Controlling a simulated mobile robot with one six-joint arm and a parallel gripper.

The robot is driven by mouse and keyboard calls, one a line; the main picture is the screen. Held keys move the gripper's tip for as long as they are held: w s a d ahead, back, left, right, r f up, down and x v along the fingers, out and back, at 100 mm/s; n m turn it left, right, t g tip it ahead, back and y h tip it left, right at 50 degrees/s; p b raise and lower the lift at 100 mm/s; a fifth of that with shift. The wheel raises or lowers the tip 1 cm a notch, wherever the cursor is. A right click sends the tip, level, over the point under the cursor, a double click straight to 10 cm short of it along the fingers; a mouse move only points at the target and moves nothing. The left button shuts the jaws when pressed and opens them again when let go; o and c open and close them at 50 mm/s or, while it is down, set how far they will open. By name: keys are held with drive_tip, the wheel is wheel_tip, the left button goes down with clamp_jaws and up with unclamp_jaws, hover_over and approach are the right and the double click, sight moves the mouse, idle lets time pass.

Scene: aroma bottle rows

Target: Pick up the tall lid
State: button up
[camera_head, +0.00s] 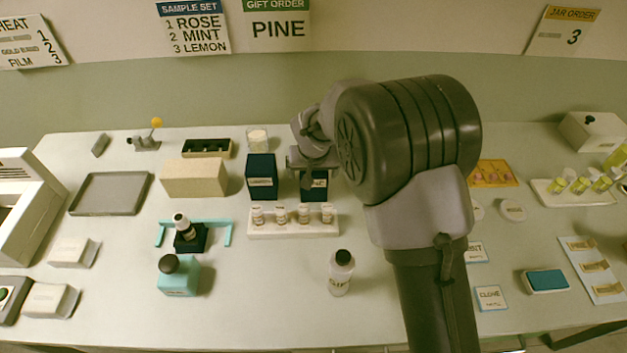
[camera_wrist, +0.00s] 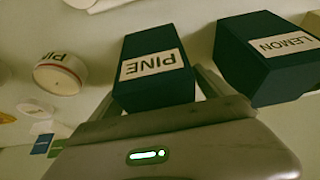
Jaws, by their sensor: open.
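Two dark blue box-like pieces stand side by side at the back middle of the table. One is labelled LEMON (camera_head: 262,177); the other, labelled PINE (camera_head: 314,188), is partly hidden by my gripper (camera_head: 313,167). No label says which is the tall lid. In the wrist view, the PINE piece (camera_wrist: 155,72) lies between the fingers of my gripper (camera_wrist: 158,92), and the LEMON piece (camera_wrist: 270,55) is just to its right. My gripper is open, with a finger on each side of the PINE piece; contact cannot be told.
A white rack (camera_head: 293,222) with several small bottles stands in front of the blue pieces. A glass jar (camera_head: 257,138) and a black tray (camera_head: 206,148) are behind. A tan box (camera_head: 194,178) is left. A dark-capped bottle (camera_head: 341,273) stands in front, with bare table around it.

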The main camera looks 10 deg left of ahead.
drive_tip(key=shift+r, duration=0.1)
drive_tip(key=c, duration=1.4)
